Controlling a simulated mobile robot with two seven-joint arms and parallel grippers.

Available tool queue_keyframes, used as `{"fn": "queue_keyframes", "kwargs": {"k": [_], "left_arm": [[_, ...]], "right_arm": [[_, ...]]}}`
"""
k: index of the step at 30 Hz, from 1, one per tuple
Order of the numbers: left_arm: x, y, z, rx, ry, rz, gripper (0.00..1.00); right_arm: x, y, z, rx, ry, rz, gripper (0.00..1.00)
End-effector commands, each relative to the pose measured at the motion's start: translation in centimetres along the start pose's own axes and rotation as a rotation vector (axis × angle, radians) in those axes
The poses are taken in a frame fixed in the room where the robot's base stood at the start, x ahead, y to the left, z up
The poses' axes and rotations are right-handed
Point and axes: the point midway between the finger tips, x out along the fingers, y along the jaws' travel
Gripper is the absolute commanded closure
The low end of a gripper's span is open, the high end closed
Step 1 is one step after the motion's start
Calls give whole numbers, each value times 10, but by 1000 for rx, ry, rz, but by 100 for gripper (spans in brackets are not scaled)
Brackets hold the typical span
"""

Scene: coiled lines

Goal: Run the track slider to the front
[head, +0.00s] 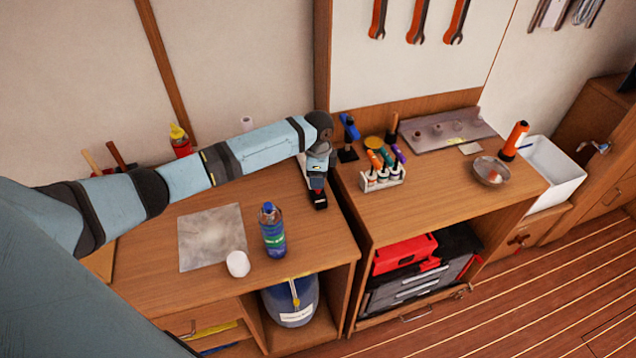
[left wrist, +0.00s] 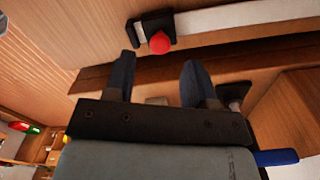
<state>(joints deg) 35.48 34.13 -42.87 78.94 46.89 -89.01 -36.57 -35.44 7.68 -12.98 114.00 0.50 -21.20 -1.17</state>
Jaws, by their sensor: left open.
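The track (left wrist: 235,18) is a pale straight rail on the left bench; a short part of it also shows in the head view (head: 301,163). A black slider with a red knob (left wrist: 160,43) sits by the left end of the rail in the left wrist view. In the head view, a black part (head: 320,203) shows just below my gripper, near the bench's right side. My left gripper (head: 317,186) is over the track and hides much of it. Its two fingers (left wrist: 156,68) are open and apart, with the knob beyond their tips. My right gripper is out of view.
A gap separates the benches.

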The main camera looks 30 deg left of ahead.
Motion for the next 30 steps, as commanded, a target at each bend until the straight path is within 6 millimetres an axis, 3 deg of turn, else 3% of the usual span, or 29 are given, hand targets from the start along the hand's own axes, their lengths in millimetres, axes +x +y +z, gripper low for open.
{"fn": "queue_keyframes", "kwargs": {"k": [6, 13, 18, 30], "left_arm": [[-52, -1, 0, 1, 2, -5, 50], [-89, -1, 0, 0, 1, -2, 50], [-100, 0, 0, 0, 1, -1, 50], [-100, 0, 0, 0, 0, -1, 50]], "right_arm": [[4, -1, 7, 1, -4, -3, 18], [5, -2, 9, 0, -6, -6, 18], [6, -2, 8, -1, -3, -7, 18], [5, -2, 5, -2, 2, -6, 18]]}}
